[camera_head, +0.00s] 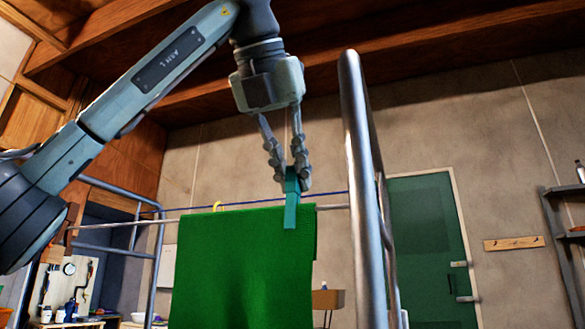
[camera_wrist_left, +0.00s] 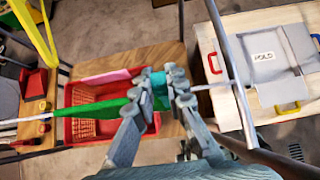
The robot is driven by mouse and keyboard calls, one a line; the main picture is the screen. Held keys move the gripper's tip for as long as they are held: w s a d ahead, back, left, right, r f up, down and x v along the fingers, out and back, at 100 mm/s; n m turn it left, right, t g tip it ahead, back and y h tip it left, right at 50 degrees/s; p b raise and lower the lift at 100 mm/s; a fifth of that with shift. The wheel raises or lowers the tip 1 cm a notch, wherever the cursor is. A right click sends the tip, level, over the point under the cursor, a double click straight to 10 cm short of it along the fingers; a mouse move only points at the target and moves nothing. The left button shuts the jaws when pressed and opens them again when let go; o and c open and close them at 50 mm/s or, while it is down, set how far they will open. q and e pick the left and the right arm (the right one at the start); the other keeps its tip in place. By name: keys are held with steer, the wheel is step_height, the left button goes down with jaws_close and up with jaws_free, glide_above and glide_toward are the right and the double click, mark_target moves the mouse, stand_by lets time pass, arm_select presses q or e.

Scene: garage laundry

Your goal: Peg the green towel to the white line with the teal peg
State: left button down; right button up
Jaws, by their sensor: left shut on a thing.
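The green towel (camera_head: 243,265) hangs over the white line (camera_head: 135,221), and its edge shows from above in the left wrist view (camera_wrist_left: 95,108). My left gripper (camera_head: 290,172) points down above the towel's top right corner. It is shut on the teal peg (camera_head: 291,214), which also shows between the fingertips in the left wrist view (camera_wrist_left: 160,92). The peg is upright, and its lower part overlaps the towel's top edge. I cannot tell whether its jaws grip the towel and line. My right gripper is not in view.
A metal post (camera_head: 357,180) stands close right of the gripper. A blue line (camera_head: 335,192) runs near the white one. A small yellow thing (camera_head: 217,206) sits at the towel's top left. Below are a red basket (camera_wrist_left: 84,127) and a table with a folding board (camera_wrist_left: 268,58).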

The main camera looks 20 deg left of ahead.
arm_select(q)
steer(key=c, duration=1.5)
jaws_free()
steer(key=shift+f, duration=0.15)
steer(key=shift+o, duration=0.2)
